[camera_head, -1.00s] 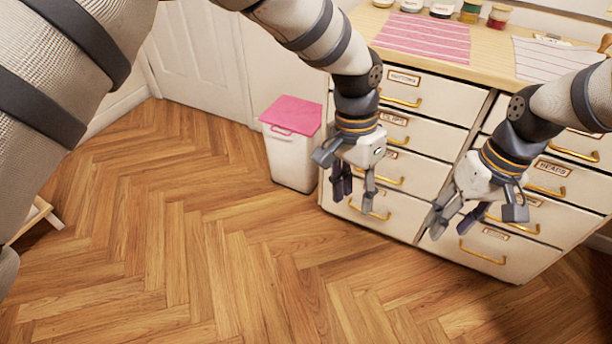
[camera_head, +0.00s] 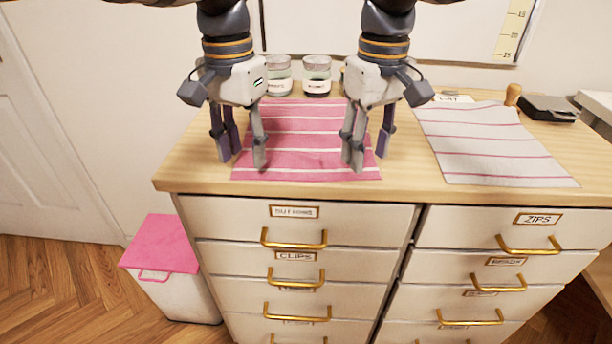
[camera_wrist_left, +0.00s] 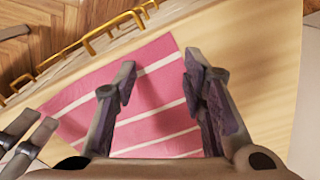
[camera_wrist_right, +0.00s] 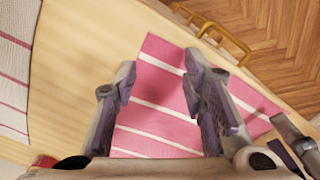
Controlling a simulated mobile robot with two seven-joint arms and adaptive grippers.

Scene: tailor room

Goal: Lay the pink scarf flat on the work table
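The pink scarf (camera_head: 306,142) with thin white stripes lies flat on the wooden top (camera_head: 400,185) of the drawer cabinet. Its near edge is close to the front edge of the top. My left gripper (camera_head: 241,157) is open above the scarf's left side. My right gripper (camera_head: 367,160) is open above its right side. Both point down. The scarf shows between and below the spread fingers in the left wrist view (camera_wrist_left: 152,92) and the right wrist view (camera_wrist_right: 158,84). Nothing is held. I cannot tell whether any fingertip touches the cloth.
A white cloth with pink stripes (camera_head: 490,145) lies to the right on the same top. Jars (camera_head: 317,77) stand behind the scarf. A dark flat item (camera_head: 548,108) is at the far right. A bin with a pink lid (camera_head: 163,243) stands on the floor left of the cabinet.

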